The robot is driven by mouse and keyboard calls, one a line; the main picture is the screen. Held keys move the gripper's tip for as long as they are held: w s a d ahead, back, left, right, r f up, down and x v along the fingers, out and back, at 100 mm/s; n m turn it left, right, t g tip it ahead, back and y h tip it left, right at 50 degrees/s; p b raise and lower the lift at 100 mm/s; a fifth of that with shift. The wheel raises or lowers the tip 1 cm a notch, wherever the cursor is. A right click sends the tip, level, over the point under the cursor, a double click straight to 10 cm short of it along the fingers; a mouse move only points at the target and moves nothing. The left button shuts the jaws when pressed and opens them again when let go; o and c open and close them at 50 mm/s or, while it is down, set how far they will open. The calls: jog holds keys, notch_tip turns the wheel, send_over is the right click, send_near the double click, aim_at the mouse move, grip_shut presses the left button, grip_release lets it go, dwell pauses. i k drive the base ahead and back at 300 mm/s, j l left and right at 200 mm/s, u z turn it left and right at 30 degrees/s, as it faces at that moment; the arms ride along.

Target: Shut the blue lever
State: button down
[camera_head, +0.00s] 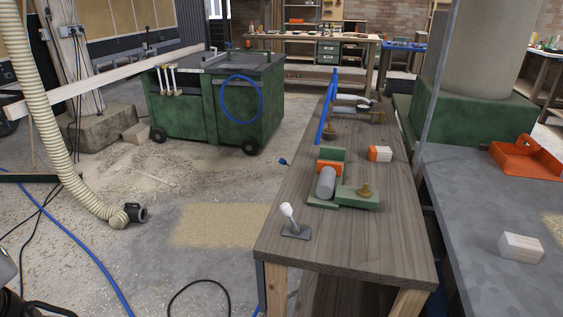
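A long blue lever (325,118) stands up, slightly tilted, at the far left part of the wooden workbench (345,245). It appears to belong to a metal clamp-like fitting (352,105) beside it, but the joint is too small to make out. A second, short lever with a white knob (287,210) stands on a dark plate at the bench's near left corner. My gripper is not in view.
A green vise-like fixture with a grey cylinder (326,183) and an orange-and-wood block (380,153) are on the bench. A grey table (480,240) stands right. A green machine cart (215,110) stands left. Hoses lie on the open floor.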

aim_at(282, 161)
jog(key=i+j+z, duration=0.1)
jog(key=i+j, duration=0.25)
jog(key=i+j+z, duration=0.1)
jog(key=i+j, duration=0.25)
jog(key=i+j+z, duration=0.1)
jog(key=i+j, duration=0.2)
jog(key=j, duration=0.2)
jog(key=i+j+z, duration=0.1)
jog(key=i+j, duration=0.2)
jog(key=j, duration=0.15)
jog(key=i+j+z, duration=0.1)
jog(key=i+j, duration=0.2)
jog(key=j, duration=0.2)
